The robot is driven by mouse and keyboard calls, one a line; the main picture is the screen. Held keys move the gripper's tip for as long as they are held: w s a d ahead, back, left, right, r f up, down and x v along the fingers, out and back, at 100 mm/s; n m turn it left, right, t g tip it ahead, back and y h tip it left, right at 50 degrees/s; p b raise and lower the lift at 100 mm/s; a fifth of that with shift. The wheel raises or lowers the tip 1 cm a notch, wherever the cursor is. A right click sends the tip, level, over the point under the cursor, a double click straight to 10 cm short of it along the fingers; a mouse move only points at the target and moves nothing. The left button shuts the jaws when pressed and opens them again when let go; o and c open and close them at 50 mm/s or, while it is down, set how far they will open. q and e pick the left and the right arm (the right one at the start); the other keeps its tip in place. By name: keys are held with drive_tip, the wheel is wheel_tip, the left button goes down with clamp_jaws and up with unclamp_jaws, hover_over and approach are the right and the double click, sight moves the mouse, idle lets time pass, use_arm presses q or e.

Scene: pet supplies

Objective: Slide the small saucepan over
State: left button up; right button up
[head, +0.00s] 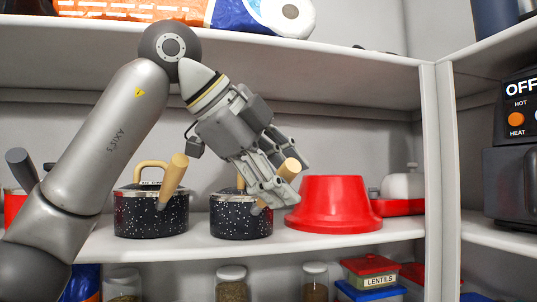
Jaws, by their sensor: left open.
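Two black speckled saucepans with lids stand on the middle shelf. The left saucepan (140,215) has a light wooden handle (174,175) that points up and toward me. The right saucepan (238,222) looks slightly smaller, and its wooden handle (289,169) points up to the right. My left gripper (289,183) is open, above and right of the right saucepan, with its fingers by that handle. The fingers hide part of the handle, and I cannot tell whether they touch it. My right gripper is not in view.
A red bowl-like piece (335,203) stands close to the right of my gripper. A red item with a pale top (402,188) sits behind it, near the shelf's upright (435,170). Jars and boxes fill the lower shelf.

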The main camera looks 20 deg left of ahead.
use_arm(q)
drive_tip(key=shift+w+f, duration=0.1)
drive_tip(key=shift+w, duration=0.05)
drive_tip(key=shift+c, duration=1.4)
clamp_jaws()
